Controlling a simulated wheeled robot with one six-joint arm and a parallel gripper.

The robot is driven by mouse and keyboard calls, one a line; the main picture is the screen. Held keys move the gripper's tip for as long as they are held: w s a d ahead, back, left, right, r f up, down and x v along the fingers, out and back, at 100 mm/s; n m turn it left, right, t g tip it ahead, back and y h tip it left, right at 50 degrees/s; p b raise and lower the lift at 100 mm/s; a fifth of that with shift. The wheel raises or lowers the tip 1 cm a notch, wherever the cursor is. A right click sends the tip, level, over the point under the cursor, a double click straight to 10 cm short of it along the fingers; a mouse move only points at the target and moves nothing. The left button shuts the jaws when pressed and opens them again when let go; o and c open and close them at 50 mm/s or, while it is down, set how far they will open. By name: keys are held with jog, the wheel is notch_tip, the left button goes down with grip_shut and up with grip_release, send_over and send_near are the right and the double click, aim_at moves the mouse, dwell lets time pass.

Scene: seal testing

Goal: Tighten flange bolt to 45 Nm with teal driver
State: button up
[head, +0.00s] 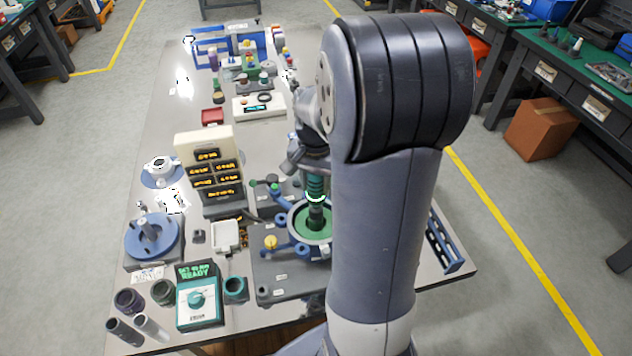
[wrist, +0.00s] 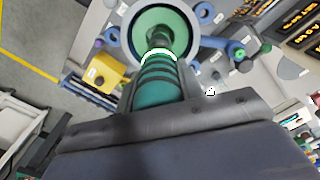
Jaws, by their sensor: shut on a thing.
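My gripper (head: 312,158) is shut on the teal driver (head: 316,186), which stands about upright with a lit pale ring around it. The driver (wrist: 158,80) also shows in the wrist view, reaching from the jaws into a round flange (wrist: 188,22) with a green inside. In the head view the driver's dark lower end is over or inside the green middle of the flange (head: 296,232). The flange bolt is hidden beneath the driver, so I cannot tell whether the tip touches it. A teal-and-white controller (head: 200,299) at the front left displays a READY message.
The flange sits on a grey fixture plate (head: 270,284) with a yellow knob (head: 270,242). A cream display rack (head: 208,160), a blue round fixture (head: 152,236) and several cups stand to the left. My arm hides much of the table's right side.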

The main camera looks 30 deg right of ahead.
jog(key=shift+r, duration=0.1)
dwell(0.4)
jog(key=shift+r+p, duration=2.1)
jog(key=shift+r, duration=0.35)
